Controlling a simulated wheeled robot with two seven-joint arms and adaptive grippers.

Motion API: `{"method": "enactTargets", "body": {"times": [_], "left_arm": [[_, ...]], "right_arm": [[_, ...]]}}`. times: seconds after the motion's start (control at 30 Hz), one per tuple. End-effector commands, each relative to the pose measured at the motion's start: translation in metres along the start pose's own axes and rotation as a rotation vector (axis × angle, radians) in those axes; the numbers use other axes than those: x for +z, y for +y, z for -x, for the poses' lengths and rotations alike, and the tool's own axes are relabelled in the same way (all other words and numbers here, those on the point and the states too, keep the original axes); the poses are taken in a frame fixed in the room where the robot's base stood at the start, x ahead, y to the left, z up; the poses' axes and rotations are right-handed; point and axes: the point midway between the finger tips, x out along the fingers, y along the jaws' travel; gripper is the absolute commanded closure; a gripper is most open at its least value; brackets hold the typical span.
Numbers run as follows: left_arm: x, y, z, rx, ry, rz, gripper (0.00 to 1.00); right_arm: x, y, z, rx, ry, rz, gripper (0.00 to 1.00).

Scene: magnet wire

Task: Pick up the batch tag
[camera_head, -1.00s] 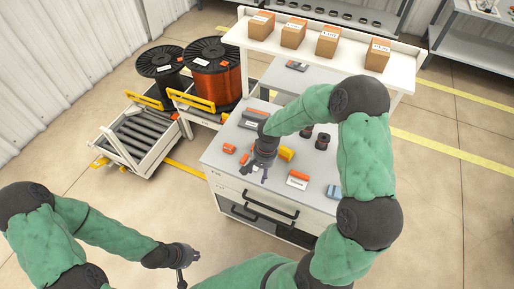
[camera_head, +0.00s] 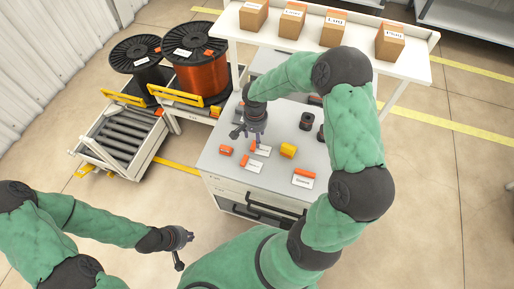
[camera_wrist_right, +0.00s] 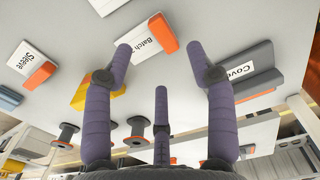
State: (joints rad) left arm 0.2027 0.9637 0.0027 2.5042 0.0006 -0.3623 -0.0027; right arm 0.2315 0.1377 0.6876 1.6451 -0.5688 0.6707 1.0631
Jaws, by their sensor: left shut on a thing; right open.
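The batch tag (camera_wrist_right: 148,38) is a white label reading "Batch" beside an orange block in the right wrist view, partly covered by a finger. In the head view it appears to be the white and orange tag (camera_head: 262,149) left of a yellow block. My right gripper (camera_head: 246,133) is open and empty above the bench, slightly behind and left of that tag. Its spread fingers show in the right wrist view (camera_wrist_right: 160,70), with the tag beyond them and not between them in a grip. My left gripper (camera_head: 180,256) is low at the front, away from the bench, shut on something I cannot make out.
The bench (camera_head: 215,165) also holds a yellow block (camera_head: 288,150), an orange piece (camera_head: 225,150), other tags (camera_head: 303,179) and dark spools (camera_head: 306,121). A "Cover" tag (camera_wrist_right: 250,82) lies near the fingers. Boxes (camera_head: 337,23) stand on the shelf behind. A roller cart (camera_head: 118,135) stands left.

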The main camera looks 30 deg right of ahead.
Motion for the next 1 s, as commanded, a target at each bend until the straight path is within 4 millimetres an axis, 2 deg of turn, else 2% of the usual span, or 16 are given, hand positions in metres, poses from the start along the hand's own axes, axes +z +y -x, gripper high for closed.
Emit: {"method": "enactTargets", "body": {"times": [0.03,0.27,0.53,0.83,1.0], "left_arm": [[0.0,-0.001,-0.003,0.0,0.0,0.0,1.0],[-0.001,-0.003,-0.007,0.0,0.001,0.0,1.0],[-0.001,-0.007,-0.02,0.0,0.001,0.0,1.0],[-0.001,-0.007,-0.02,0.0,0.001,0.0,1.0],[-0.002,-0.007,-0.02,0.0,0.001,0.0,1.0]], "right_arm": [[0.0,0.0,-0.008,0.0,-0.001,-0.001,0.43],[0.001,-0.001,-0.021,-0.001,0.0,0.0,0.43],[0.003,-0.001,-0.059,0.0,-0.001,0.0,0.43],[0.002,-0.001,-0.063,-0.002,0.001,0.0,0.43],[0.002,-0.001,-0.063,-0.002,0.001,0.0,0.91]]}}
